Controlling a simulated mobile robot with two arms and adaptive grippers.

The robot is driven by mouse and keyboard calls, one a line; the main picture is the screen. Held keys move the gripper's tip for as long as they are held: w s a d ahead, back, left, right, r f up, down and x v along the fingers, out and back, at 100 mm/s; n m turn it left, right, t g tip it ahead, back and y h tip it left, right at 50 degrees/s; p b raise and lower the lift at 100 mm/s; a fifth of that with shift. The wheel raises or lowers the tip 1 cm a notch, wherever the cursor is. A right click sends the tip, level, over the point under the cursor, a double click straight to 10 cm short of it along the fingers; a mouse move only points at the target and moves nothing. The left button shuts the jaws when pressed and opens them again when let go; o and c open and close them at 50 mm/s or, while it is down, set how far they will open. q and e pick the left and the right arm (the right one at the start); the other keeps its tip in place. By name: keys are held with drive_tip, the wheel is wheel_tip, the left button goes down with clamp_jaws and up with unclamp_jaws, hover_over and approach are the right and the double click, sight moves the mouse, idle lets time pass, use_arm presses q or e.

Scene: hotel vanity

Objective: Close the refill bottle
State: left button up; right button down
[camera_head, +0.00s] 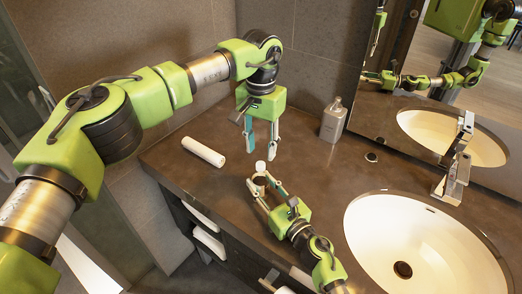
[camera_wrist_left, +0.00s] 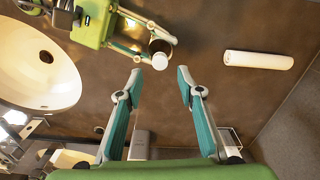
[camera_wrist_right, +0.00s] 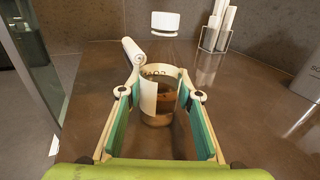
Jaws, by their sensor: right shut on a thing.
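The refill bottle (camera_head: 259,180), a small brown bottle with a white label, stands between the fingers of my right gripper (camera_head: 261,184), which is shut on it. In the right wrist view the bottle (camera_wrist_right: 163,104) is roughly upright between the fingertips (camera_wrist_right: 160,95). A white lid-like piece (camera_head: 260,166) shows at its far side. In the right wrist view this piece (camera_wrist_right: 165,22) appears above the rim with a gap; I cannot tell how it is joined. My left gripper (camera_head: 261,148) points down above it, open and empty. The left wrist view shows the bottle (camera_wrist_left: 159,46) beyond its fingertips (camera_wrist_left: 160,75).
A rolled white towel (camera_head: 203,152) lies left of the grippers. A grey dispenser (camera_head: 333,120) stands near the wall. A rack of white rolls (camera_wrist_right: 217,28) stands at the back. The basin (camera_head: 420,250) and tap (camera_head: 454,175) are at right.

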use_arm(q)
drive_tip(key=shift+n, duration=0.3)
drive_tip(key=shift+c, duration=0.4)
drive_tip(key=n, duration=0.3)
drive_tip(key=shift+r+n, duration=0.15)
drive_tip(key=shift+n, duration=0.25)
drive_tip(key=n, duration=0.5)
drive_tip(key=shift+r+n, duration=0.2)
drive_tip(key=shift+n, duration=0.1)
drive_tip(key=n, duration=0.5)
drive_tip(key=shift+r, duration=0.25)
drive_tip(key=n, duration=0.4)
drive_tip(key=shift+r, duration=0.15)
drive_tip(key=n, duration=0.5)
drive_tip(key=shift+r+n, duration=0.25)
drive_tip(key=shift+n, duration=0.05)
drive_tip(key=n, duration=0.3)
drive_tip(key=shift+r+n, duration=0.15)
drive_tip(key=shift+n, duration=0.25)
drive_tip(key=n, duration=0.5)
drive_tip(key=shift+r, duration=0.25)
drive_tip(key=n, duration=0.5)
drive_tip(key=shift+s+r+n, duration=0.1)
drive_tip(key=shift+r+n, duration=0.1)
drive_tip(key=shift+n, duration=0.2)
